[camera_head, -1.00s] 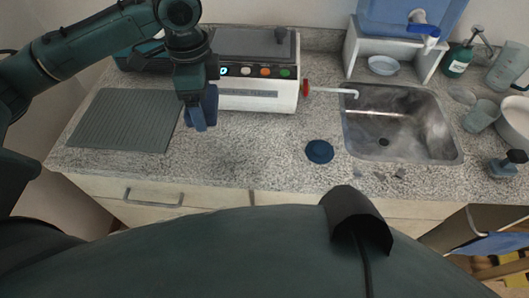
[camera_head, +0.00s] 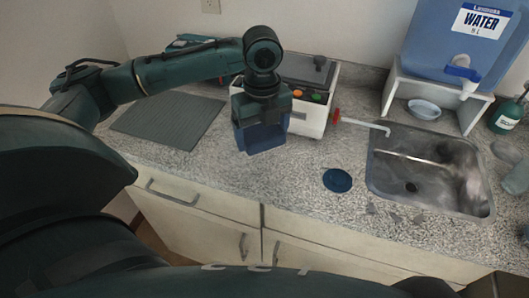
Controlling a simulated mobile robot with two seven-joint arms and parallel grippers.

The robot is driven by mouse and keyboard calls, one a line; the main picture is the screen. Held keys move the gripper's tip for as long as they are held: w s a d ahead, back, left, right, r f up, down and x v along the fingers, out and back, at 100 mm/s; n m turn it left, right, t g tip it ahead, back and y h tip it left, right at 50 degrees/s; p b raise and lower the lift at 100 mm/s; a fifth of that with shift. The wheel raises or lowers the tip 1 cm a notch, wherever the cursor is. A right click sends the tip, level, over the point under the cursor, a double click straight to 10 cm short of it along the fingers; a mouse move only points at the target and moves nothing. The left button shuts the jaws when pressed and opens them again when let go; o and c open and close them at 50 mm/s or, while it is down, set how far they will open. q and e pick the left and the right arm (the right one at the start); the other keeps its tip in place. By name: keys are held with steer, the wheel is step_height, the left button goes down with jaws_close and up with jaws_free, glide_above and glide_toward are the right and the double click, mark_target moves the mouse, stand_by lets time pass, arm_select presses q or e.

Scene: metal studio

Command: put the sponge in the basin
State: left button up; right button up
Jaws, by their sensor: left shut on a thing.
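The basin (camera_head: 385,187) is a steel sink sunk into the speckled counter at the right, with a dark drain in its floor. No object lies in the part of it that I see. My left gripper (camera_head: 262,146) hangs over the counter left of the basin, pointing down. It is shut on a blue block that seems to be the sponge (camera_head: 268,138); the gripper hides part of it. My right gripper is not in view.
A dark blue disc (camera_head: 338,180) lies on the counter between gripper and basin. A white machine (camera_head: 309,118) stands behind the gripper. A tap (camera_head: 362,124) reaches over the basin. A ridged grey mat (camera_head: 168,125) lies left. A water tank (camera_head: 452,45) stands on a white stand behind.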

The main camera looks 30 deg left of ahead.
mark_target(263, 160)
arm_select(q)
step_height(263, 160, down, 6)
steer(key=shift+r, duration=0.15)
stand_by(0.3)
steer(key=o, duration=1)
